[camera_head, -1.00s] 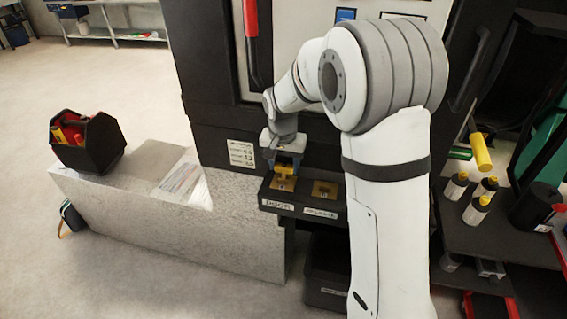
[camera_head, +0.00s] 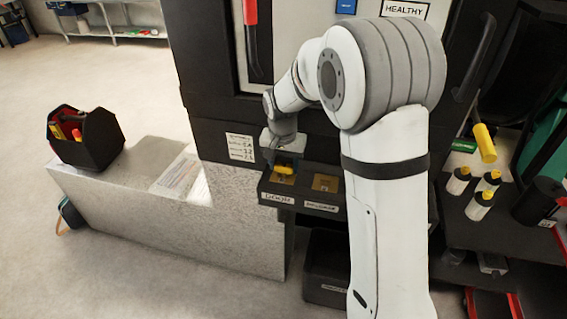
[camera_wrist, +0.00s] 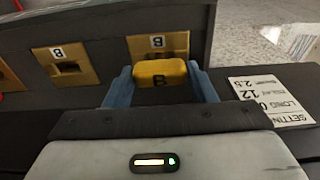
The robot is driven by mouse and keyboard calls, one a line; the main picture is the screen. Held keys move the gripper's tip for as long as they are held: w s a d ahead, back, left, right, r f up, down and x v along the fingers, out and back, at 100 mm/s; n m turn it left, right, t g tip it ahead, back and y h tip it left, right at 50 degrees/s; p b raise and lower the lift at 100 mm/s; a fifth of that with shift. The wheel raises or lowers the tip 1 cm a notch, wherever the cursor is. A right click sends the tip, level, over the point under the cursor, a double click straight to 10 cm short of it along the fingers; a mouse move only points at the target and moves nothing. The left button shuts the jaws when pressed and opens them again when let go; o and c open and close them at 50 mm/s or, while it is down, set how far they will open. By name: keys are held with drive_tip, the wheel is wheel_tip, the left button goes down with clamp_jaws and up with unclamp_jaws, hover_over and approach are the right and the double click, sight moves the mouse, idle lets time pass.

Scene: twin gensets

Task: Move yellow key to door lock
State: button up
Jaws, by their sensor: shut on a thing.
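The yellow key (camera_head: 285,169) is held between the blue fingers of my gripper (camera_head: 283,164). In the wrist view the key's yellow head (camera_wrist: 160,72) sits between the fingertips of my gripper (camera_wrist: 163,84), which are shut on it. In the wrist view this plate (camera_wrist: 176,42), tagged B, is partly covered by the key head. Its slot is hidden, so I cannot tell how deep the key is.
A second brass plate (camera_head: 325,183) is just to the right, with an open slot in the wrist view (camera_wrist: 68,67). A paper label (camera_head: 241,148) is on the cabinet left of my gripper. A black toolbox (camera_head: 97,143) stands on the pale block. Bottles (camera_head: 480,203) stand at right.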

sight(284, 164)
drive_tip(key=o, duration=1.2)
drive_tip(key=shift+c, duration=0.2)
drive_tip(key=shift+r+p, duration=2.25)
drive_tip(key=shift+r, duration=1.5)
